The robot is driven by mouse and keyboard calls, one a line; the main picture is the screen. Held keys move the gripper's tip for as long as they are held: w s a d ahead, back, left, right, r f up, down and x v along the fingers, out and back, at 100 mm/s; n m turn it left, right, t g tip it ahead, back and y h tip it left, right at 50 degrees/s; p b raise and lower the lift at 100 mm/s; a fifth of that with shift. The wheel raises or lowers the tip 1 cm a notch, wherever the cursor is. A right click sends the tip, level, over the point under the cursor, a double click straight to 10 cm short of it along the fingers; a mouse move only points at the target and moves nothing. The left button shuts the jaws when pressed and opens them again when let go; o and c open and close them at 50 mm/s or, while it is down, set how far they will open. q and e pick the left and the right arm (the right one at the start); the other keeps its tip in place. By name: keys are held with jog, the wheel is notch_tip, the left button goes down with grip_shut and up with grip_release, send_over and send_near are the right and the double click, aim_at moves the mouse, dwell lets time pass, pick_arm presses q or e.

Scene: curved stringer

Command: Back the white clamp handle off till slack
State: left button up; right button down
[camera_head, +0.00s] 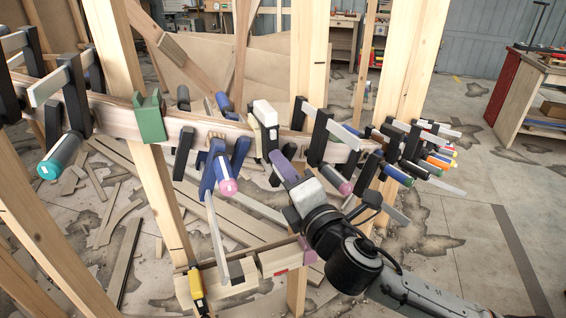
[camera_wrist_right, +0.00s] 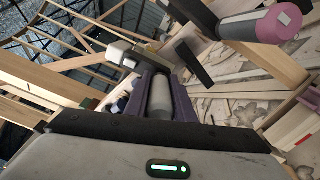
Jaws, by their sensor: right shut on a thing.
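The clamp with a white block on top (camera_head: 265,114) sits on the curved wooden stringer (camera_head: 228,131), near the middle of the head view. Its pale body also shows in the right wrist view (camera_wrist_right: 112,52). My right gripper (camera_head: 279,161) reaches up to it from the lower right, its purple fingers just below the clamp. In the right wrist view the fingers (camera_wrist_right: 158,78) are shut around the whitish-grey clamp handle (camera_wrist_right: 160,98), one on each side. In the head view the gripper hides this handle. My left gripper is in neither view.
A blue clamp with a pink-ended handle (camera_head: 226,186) is close to the left. Another pink-ended handle (camera_head: 335,179) lies just right of my gripper. Several clamps crowd the stringer's right end. A green block (camera_head: 149,118) sits farther left. Wooden posts (camera_head: 309,50) stand behind.

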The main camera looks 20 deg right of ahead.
jog(key=n, duration=0.6)
jog(key=shift+r+n, duration=0.1)
jog(key=shift+n, duration=0.2)
jog(key=n, duration=0.4)
jog(key=shift+n, duration=0.4)
jog(key=c, duration=1.5)
grip_release()
